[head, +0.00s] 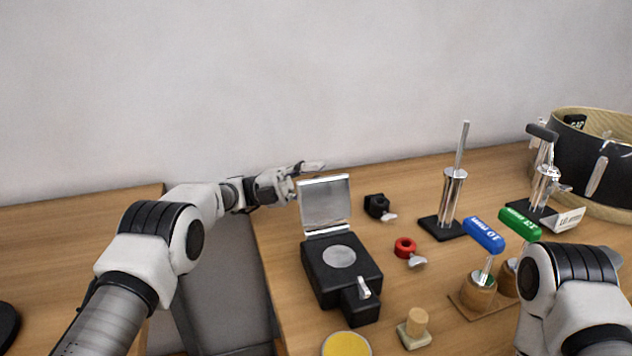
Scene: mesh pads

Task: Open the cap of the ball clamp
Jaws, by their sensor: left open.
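The ball clamp appears to be the black box (341,283) with a round grey disc on top and a small lever at its front. Its square silver cap (325,204) stands raised, roughly upright, at the back edge of the box. My left gripper (312,168) is open just behind and above the cap's upper left corner. I cannot tell whether a finger touches the cap. My right gripper is out of view; only part of my right arm shows at the lower right.
A small black clamp (377,206) and a red ring clamp (405,247) lie right of the box. A metal post on a base (452,198), blue (484,235) and green (519,224) handled tools and a round black container (605,160) stand farther right. A yellow disc (346,345) lies in front.

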